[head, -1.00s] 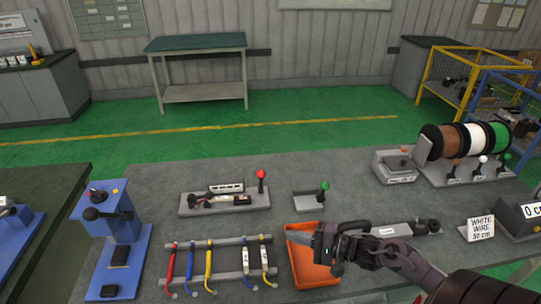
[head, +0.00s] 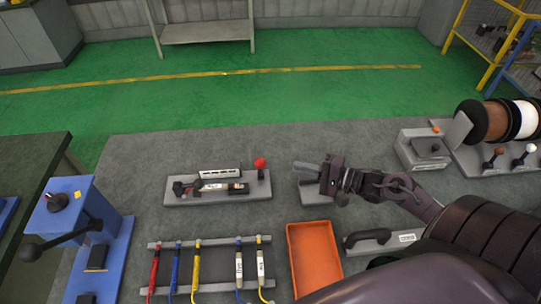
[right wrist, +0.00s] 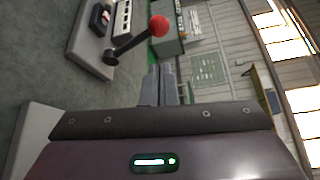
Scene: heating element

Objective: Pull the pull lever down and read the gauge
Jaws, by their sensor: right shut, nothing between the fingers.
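A lever with a red ball knob (head: 260,163) stands up at the right end of a grey fixture (head: 215,198). The fixture carries a white labelled block (head: 219,174), perhaps the gauge; its reading is too small to make out. My right gripper (head: 297,166) is shut and empty, just right of the red knob and apart from it, fingers pointing left. In the right wrist view, the shut fingers (right wrist: 160,84) lie below the red knob (right wrist: 159,26) and its black lever. The green-knobbed lever seen before is hidden behind my right gripper; part of its grey base (head: 312,197) shows. My left gripper is out of view.
An orange tray (head: 315,258) lies in front of the right gripper. A rack of coloured wires (head: 205,268) is at the front, and a blue press with a black handle (head: 72,215) at the left. A grey device (head: 422,150) and wire spools (head: 495,120) stand at the right.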

